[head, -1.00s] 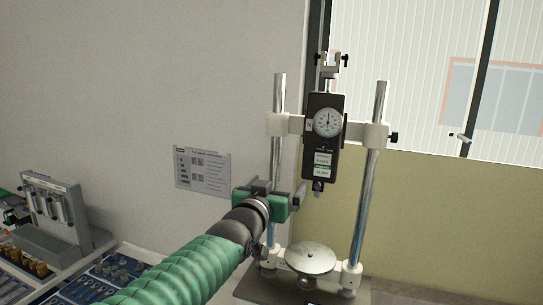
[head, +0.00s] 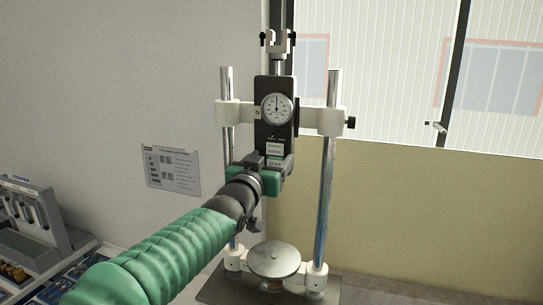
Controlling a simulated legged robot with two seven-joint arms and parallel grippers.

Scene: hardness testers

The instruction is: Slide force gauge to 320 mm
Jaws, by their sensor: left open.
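The force gauge (head: 276,130) is a black box with a round white dial, mounted on a white crossbar (head: 318,118) between two chrome columns (head: 328,190) of a test stand. It stands high above the round metal plate (head: 274,258) at the stand's base. My left gripper (head: 270,172), green and black, is open at the lower part of the gauge. It covers the gauge's bottom end and part of the left column. I cannot tell whether it touches the gauge. My right gripper is not in view.
A dark knob (head: 351,123) sticks out at the crossbar's right end. A printed sheet (head: 171,169) hangs on the wall at left. A grey rack (head: 32,222) and tool trays stand at the lower left. The space right of the stand is clear.

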